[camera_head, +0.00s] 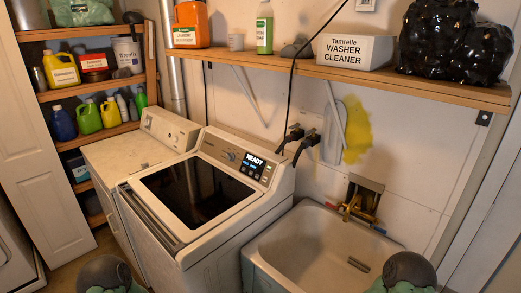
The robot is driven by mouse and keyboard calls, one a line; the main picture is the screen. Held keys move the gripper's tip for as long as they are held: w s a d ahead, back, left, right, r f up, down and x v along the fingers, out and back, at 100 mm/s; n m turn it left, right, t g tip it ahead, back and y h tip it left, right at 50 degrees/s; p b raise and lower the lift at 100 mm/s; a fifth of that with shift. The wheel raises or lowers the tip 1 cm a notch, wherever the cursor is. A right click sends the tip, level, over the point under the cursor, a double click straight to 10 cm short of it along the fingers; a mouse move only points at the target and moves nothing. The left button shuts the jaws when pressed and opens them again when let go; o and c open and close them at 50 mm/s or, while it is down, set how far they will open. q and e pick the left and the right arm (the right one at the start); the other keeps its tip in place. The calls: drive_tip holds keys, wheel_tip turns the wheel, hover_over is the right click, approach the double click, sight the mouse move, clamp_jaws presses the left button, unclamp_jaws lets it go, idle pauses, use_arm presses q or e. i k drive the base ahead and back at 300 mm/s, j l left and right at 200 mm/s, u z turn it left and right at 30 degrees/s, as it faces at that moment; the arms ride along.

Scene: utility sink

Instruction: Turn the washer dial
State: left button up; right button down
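The washer (225,195) stands in the middle, a white top-loader with a dark glass lid. Its raised back panel carries a small round dial (231,155), left of a lit display (254,163) that reads "READY". The dial is small in the picture, and I cannot read its setting. Nothing touches or covers it. Neither of my grippers is in view. Only rounded grey and green parts of my arms show at the bottom edge, left and right, well apart from the dial.
A second white machine (120,153) stands left of the washer, and a utility sink (305,250) with a brass faucet (359,205) right. A wooden shelf (400,84) with a washer cleaner box (354,51) hangs above. A dark cable (292,85) hangs behind the washer panel.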

sight(231, 156)
drive_tip(key=i+j+z, duration=0.3)
drive_tip(key=j, duration=0.35)
drive_tip(key=j+z, duration=0.35)
drive_tip(key=j, duration=0.25)
drive_tip(key=j+z, duration=0.3)
drive_tip(key=j, duration=0.4)
drive_tip(key=i+j, duration=0.05)
